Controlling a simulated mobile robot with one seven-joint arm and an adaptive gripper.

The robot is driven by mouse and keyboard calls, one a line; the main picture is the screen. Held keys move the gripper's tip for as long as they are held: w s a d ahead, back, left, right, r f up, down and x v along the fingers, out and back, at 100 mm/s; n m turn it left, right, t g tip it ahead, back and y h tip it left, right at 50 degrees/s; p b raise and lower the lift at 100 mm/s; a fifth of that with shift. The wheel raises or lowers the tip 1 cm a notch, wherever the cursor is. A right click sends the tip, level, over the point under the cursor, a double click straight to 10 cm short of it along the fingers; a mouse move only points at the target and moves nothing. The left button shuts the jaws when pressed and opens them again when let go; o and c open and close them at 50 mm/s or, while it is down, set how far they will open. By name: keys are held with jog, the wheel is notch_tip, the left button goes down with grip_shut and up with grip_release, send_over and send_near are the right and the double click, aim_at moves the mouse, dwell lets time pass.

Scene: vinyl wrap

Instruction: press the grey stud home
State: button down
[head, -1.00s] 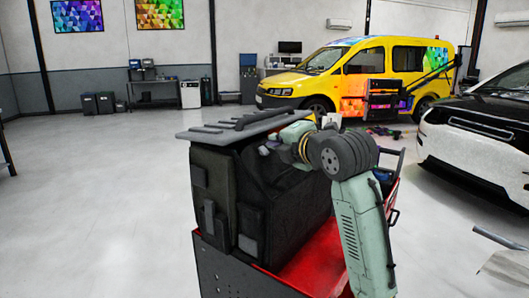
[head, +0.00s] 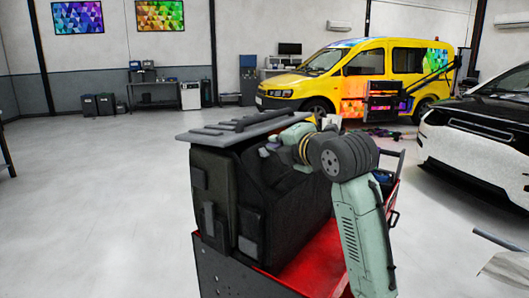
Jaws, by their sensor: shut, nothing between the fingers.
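A black case-like body (head: 212,195) stands on a red cart, with a flat grey slatted panel (head: 225,131) on its top. My arm reaches over the cart from the right, and its pale green wrist (head: 296,133) is close beside the panel's right end. I cannot make out my gripper's fingers among the dark shapes beyond the wrist. Small grey-lilac pieces (head: 268,149) show below the panel; I cannot tell whether one is the stud. No grey stud can be clearly picked out.
The red cart (head: 312,262) has bare tray space at front right and a dark handle at its right side. A yellow van (head: 375,75) stands behind, and a white and black car (head: 485,140) at the right. The floor at left is clear.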

jog(key=shift+f, duration=0.1)
jog(key=shift+w+a+f, duration=0.15)
jog(key=shift+a+f, duration=0.05)
jog(key=shift+a, duration=0.05)
jog(key=shift+w+a+f+b, duration=0.2)
jog(key=shift+a+f+b, duration=0.1)
jog(key=shift+f+b, duration=0.25)
dwell(1.1)
jog(key=shift+r, duration=0.15)
jog(key=shift+s+d+r+p, duration=0.35)
jog(key=shift+d+r+p, duration=0.15)
jog(key=shift+r, duration=0.2)
jog(key=shift+r, duration=0.1)
jog(key=d+r, duration=0.1)
jog(key=s+r+p, duration=0.1)
jog(key=d+r+p, duration=0.1)
jog(key=shift+s+d+r, duration=0.3)
jog(key=shift+s+d, duration=0.05)
jog(key=shift+s, duration=0.05)
